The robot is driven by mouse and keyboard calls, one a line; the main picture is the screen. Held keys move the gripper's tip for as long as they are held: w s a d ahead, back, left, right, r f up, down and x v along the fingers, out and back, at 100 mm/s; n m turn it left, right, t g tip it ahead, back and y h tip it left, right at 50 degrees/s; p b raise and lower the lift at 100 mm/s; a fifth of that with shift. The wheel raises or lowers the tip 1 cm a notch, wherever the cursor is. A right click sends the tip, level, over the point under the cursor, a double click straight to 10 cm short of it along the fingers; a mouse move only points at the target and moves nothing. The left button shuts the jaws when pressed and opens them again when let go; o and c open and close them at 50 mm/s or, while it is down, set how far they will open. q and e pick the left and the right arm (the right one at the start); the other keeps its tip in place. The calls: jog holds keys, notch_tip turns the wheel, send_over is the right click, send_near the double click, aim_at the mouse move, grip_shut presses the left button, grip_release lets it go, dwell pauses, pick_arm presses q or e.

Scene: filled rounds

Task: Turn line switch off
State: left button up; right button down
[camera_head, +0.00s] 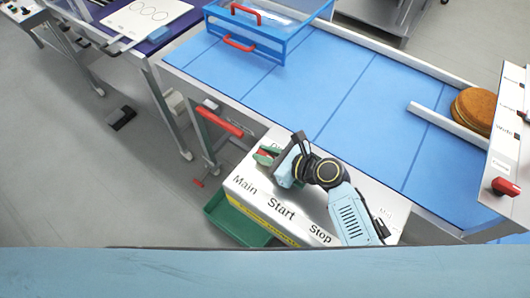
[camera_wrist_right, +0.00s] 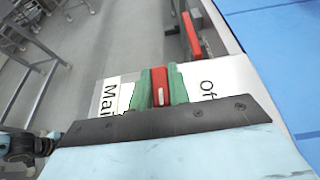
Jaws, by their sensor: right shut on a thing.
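The control box (camera_head: 325,190) has a white top lettered Main, Start and Stop, beside the blue conveyor. My right gripper (camera_head: 266,155) reaches down to the Main end of the box. In the right wrist view its green fingertips (camera_wrist_right: 160,87) are shut on both sides of a red switch handle (camera_wrist_right: 159,85) with a white mark. The handle lies between the Main lettering and a partly hidden label starting "Of". The gripper body covers the switch base and part of the labels. My left gripper is in neither view.
The blue conveyor (camera_head: 340,85) runs behind the box, carrying a blue frame with red handles (camera_head: 262,35). A red bar (camera_head: 220,122) is beside the box. A green bin (camera_head: 232,222) sits below its front. Another panel with a red knob (camera_head: 504,187) stands at right.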

jog(key=shift+n, duration=0.3)
jog(key=n+g+y, duration=0.1)
jog(key=n+g, duration=0.1)
jog(key=g, duration=0.1)
jog(key=shift+w+n+y, duration=0.1)
jog(key=shift+n+y, duration=0.3)
jog(key=n+g, duration=0.1)
jog(key=g, duration=0.1)
jog(key=shift+n+g+b, duration=0.3)
jog(key=shift+n+b, duration=0.1)
jog(key=n+g+b, duration=0.1)
jog(key=n+g, duration=0.2)
jog(key=g, duration=0.1)
jog(key=shift+n+b, duration=0.3)
jog(key=shift+b, duration=0.1)
jog(key=shift+f+n+g+b, duration=0.1)
jog(key=shift+n+g+b, duration=0.75)
jog(key=shift+g, duration=0.25)
jog(key=n+g+h+b, duration=0.1)
jog(key=n+g+b, duration=0.1)
jog(key=n+g+h+b, duration=0.1)
jog(key=n+g+b, duration=0.1)
jog(key=shift+n+g+h, duration=0.3)
jog(key=shift+n, duration=0.05)
jog(key=shift+n+g+h+b, duration=1)
jog(key=shift+n+h+b, duration=0.1)
jog(key=shift+n+b, duration=0.1)
